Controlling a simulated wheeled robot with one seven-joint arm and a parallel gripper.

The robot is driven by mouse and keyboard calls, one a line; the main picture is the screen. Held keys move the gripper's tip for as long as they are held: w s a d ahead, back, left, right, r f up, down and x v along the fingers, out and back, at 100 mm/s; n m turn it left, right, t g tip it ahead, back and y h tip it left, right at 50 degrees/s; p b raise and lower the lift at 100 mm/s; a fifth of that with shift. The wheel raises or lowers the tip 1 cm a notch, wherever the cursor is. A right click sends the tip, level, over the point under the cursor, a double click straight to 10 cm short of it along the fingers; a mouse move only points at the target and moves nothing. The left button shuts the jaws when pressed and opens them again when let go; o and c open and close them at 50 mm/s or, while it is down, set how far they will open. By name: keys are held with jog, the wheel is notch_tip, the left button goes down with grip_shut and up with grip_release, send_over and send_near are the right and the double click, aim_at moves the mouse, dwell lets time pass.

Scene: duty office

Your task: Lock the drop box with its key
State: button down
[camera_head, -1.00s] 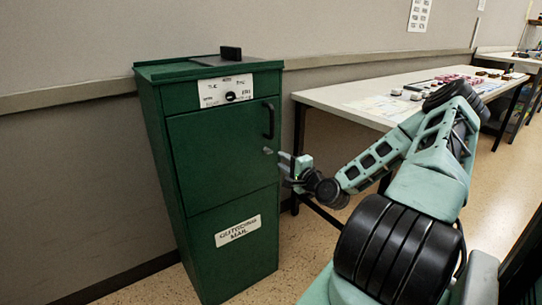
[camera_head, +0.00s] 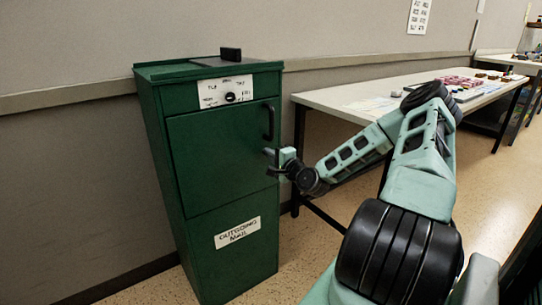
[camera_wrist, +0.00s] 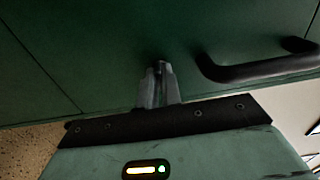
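The green drop box (camera_head: 215,145) stands upright against the wall, its upper door closed, with a black handle (camera_head: 269,122) at the door's right side. My gripper (camera_head: 270,160) is at the right part of that door, below the handle. In the wrist view its two grey fingers (camera_wrist: 158,84) are close together, with their tips at the green door, left of the handle (camera_wrist: 255,70). A small dark piece (camera_wrist: 158,66) shows between the tips and looks like the key. Most of it, and any keyhole, is hidden by the fingers.
A black block (camera_head: 231,54) stands on top of the box. A long table (camera_head: 345,101) with papers and small items is at the right. Floor shows between.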

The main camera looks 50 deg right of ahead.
jog(key=shift+n, duration=0.4)
jog(key=shift+n+b, duration=1.4)
jog(key=shift+n, duration=7)
jog(key=shift+d, duration=0.1)
jog(key=c, duration=1.6)
grip_release()
jog(key=shift+s, duration=0.1)
